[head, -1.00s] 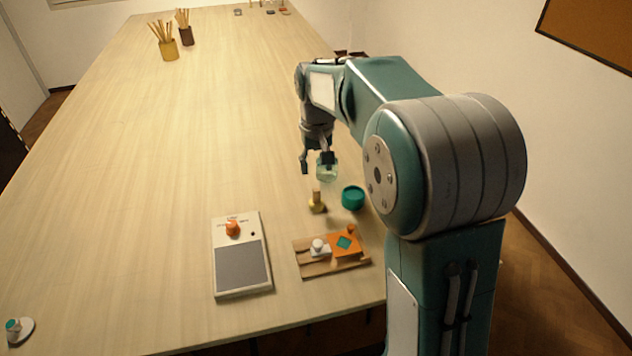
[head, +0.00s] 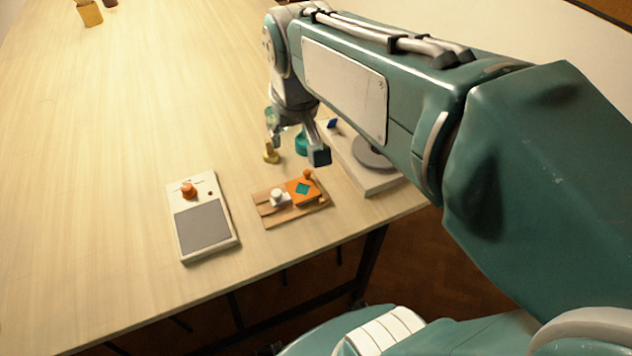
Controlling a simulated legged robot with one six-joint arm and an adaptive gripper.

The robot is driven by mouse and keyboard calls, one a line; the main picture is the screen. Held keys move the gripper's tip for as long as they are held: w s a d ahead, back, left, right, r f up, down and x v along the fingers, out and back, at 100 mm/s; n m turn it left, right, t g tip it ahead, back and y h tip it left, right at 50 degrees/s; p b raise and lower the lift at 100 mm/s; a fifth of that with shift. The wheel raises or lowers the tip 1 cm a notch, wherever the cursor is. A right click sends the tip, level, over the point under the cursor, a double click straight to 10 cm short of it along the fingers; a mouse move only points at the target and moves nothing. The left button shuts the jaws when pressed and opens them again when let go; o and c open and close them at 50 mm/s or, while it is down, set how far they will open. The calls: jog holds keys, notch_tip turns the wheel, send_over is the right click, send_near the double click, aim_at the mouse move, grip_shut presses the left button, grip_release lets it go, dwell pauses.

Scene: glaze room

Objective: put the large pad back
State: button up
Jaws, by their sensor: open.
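A wooden tray (head: 263,209) lies near the table's front edge. On it are two knobbed pieces side by side: a larger orange square pad (head: 309,199) with a teal diamond and an orange knob, and a smaller white piece (head: 280,199) with a white knob. I take the orange one as the large pad. My gripper (head: 297,146) points down with its fingers apart, empty, above and behind the tray. It is apart from the orange pad. Its fingers partly cover the teal jar (head: 301,143) behind them.
Left of the tray lies a pale board (head: 222,251) with a grey panel and an orange knob. A brass-coloured piece (head: 271,154) stands behind the tray. At right, a pale slab (head: 362,182) carries a grey disc, partly under my arm. The table's left is clear.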

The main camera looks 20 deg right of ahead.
jog(key=s+f+t, duration=0.2)
jog(key=s+f, duration=0.1)
jog(key=s, duration=0.7)
jog(key=shift+s+f, duration=0.15)
jog(key=shift+s, duration=0.25)
